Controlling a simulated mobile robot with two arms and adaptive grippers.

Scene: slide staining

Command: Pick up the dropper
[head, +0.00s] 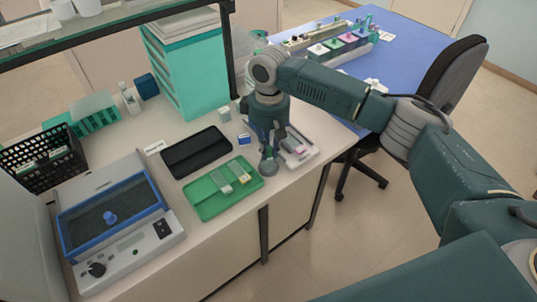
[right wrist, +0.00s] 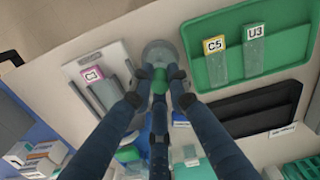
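The dropper (right wrist: 160,85) shows as a green bulb above a round, grey, glass-like base (right wrist: 158,53) in the right wrist view. In the head view the green part (head: 268,151) stands above the base, near the front edge of the bench. My right gripper (right wrist: 160,75) points down over it. Its fingers converge around the green bulb, and the tips appear to touch its sides. The fingers partly hide the dropper. I cannot tell whether the base is a separate bottle. My left gripper is not in view.
A green tray (head: 205,205) with slides labelled C5 and U3 lies close by. A light tray with a slide (head: 300,153) is just right of the dropper. A black case (head: 196,152) and a blue-rimmed device (head: 120,225) stand left. A shelf crosses above.

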